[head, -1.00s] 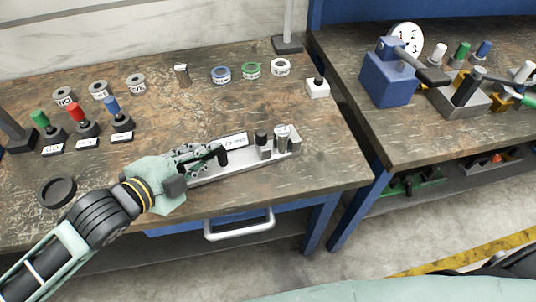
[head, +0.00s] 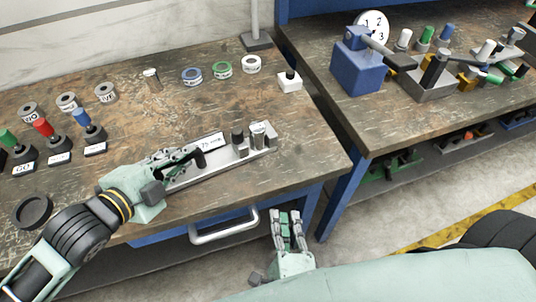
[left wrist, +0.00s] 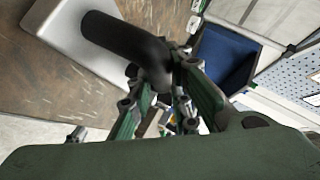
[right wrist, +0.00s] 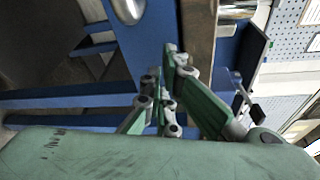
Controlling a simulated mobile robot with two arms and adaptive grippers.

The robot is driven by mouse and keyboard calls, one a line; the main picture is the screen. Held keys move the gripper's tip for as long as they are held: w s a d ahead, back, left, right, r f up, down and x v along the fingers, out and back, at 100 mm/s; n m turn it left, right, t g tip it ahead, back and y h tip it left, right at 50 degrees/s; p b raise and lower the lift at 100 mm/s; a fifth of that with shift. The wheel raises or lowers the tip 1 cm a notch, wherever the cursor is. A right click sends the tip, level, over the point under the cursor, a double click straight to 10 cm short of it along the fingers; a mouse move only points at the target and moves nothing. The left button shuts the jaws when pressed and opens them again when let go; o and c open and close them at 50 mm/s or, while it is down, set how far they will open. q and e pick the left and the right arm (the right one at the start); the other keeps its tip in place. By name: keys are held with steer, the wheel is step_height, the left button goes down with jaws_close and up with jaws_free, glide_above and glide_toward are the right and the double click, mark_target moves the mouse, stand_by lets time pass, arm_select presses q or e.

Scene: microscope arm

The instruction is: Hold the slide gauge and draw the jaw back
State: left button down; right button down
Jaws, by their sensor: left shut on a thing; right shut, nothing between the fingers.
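The slide gauge (head: 222,152), a long grey metal bar with a white "75 mm" label, lies on the bench near its front edge. A black knob (head: 238,141) and a metal jaw block (head: 258,136) stand toward its right end. My left gripper (head: 190,158) is shut on the black handle (head: 199,158) at the gauge's left part. The left wrist view shows this curved handle (left wrist: 128,45) at the fingers and part of the grey bar (left wrist: 75,38). My right gripper (head: 286,217) is shut and empty, in front of the bench and below its top; it also shows in the right wrist view (right wrist: 168,60).
A drawer handle (head: 224,226) juts from the bench front, left of my right gripper. A second bench (head: 400,125) with a blue block is to the right.

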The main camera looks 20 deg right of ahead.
mark_target(265, 142)
arm_select(q)
steer(key=shift+d+r, duration=0.1)
steer(key=shift+r, duration=0.25)
arm_select(e)
steer(key=w+r+n, duration=0.1)
steer(key=r, duration=0.2)
steer(key=w+a+r+n+t, duration=0.1)
steer(key=r, duration=0.3)
steer(key=w+r+n, duration=0.1)
steer(key=r, duration=0.2)
steer(key=shift+w+a+r+n+t+y, duration=0.25)
steer(key=shift+a+r+n+t+y, duration=0.05)
steer(key=shift+r+y, duration=0.1)
steer(key=w, duration=0.3)
steer(key=w+d, duration=0.1)
steer(key=w, duration=0.5)
steer(key=shift+d+f, duration=0.1)
steer(key=shift+d, duration=0.2)
